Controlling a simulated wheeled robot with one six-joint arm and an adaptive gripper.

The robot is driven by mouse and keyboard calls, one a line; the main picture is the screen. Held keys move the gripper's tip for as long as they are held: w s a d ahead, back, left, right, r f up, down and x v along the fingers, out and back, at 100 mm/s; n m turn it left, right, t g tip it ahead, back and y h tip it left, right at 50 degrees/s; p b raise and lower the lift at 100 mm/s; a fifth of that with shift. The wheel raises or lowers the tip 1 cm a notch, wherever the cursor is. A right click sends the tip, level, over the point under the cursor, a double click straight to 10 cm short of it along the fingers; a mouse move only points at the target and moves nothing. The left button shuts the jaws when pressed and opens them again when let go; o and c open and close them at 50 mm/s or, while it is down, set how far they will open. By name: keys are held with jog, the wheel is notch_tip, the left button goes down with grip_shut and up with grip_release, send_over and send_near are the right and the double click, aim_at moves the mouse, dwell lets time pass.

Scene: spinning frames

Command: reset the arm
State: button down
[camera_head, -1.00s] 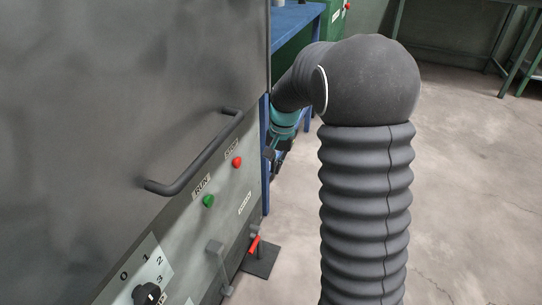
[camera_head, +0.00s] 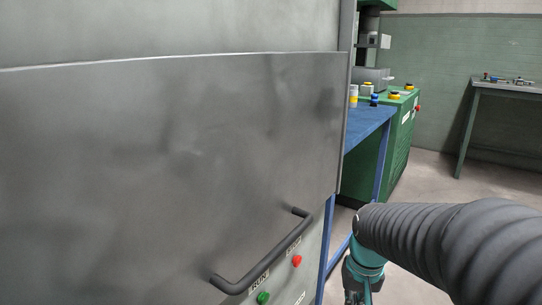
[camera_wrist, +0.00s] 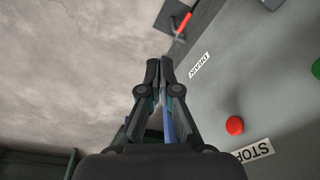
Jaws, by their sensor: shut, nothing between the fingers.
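My arm's dark ribbed sleeve (camera_head: 440,235) comes in from the right edge in the head view. It ends in a teal wrist part beside the grey machine panel. My gripper is below that, at the bottom edge and mostly cut off. In the wrist view my gripper (camera_wrist: 159,68) has its two black fingers together at the tips, with nothing held. The fingers are near the machine's front panel, apart from the red stop button (camera_wrist: 235,126).
The grey machine (camera_head: 170,160) with its dark handle (camera_head: 262,258) fills the left. A red button (camera_head: 297,261) and green button (camera_head: 263,297) sit under it. Behind are a blue table (camera_head: 368,124), a green cabinet (camera_head: 398,140) and a workbench (camera_head: 508,88). Floor at right is open.

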jog(key=s+a+r+n+t+p, duration=0.1)
jog(key=s+r+t, duration=0.3)
jog(key=s+r, duration=0.5)
jog(key=shift+s+a, duration=0.25)
jog(key=shift+s, duration=1.35)
